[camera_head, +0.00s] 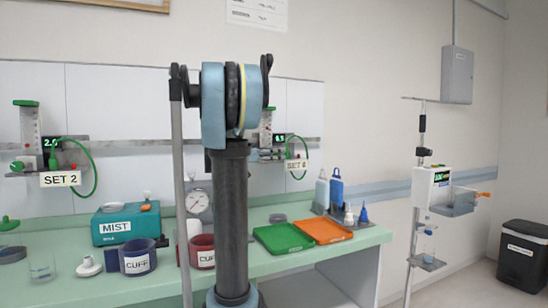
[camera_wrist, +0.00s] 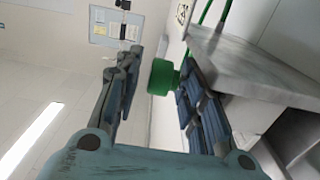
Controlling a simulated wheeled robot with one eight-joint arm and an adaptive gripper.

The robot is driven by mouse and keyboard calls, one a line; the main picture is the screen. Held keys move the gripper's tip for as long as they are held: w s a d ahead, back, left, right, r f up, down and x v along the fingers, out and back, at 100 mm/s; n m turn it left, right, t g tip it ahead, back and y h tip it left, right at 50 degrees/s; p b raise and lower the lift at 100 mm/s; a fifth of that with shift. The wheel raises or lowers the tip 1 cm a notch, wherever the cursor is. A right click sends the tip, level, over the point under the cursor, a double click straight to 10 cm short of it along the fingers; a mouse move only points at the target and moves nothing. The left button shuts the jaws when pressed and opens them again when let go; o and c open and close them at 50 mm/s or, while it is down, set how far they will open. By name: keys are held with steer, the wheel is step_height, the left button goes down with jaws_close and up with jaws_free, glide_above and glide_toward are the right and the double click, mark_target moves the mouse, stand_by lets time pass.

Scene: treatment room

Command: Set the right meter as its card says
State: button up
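The right meter (camera_head: 265,136) is on the wall rail, partly hidden behind my arm in the head view. Its small display (camera_head: 280,138) seems to read 6.5. Its card (camera_head: 297,165) hangs below; a 6 shows, and the left part is hidden. In the wrist view my gripper (camera_wrist: 160,66) is open. A green knob (camera_wrist: 163,77) lies between its two fingers, with a visible gap on the left; I cannot tell whether the right finger touches it. The gripper is hidden in the head view.
A left meter (camera_head: 30,135) reads 2.0 above a SET 2 card (camera_head: 60,179). The green counter (camera_head: 350,243) holds a MIST box (camera_head: 125,225), CUFF cups (camera_head: 137,257), a green tray (camera_head: 283,238), an orange tray (camera_head: 322,230) and bottles (camera_head: 336,190). A pole stand (camera_head: 418,215) is at right.

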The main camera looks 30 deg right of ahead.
steer(key=shift+c, duration=0.6)
jaws_close()
steer(key=shift+d+y, duration=0.1)
steer(key=shift+y, duration=0.9)
steer(key=shift+o, duration=0.6)
jaws_free()
steer(key=shift+s, duration=0.1)
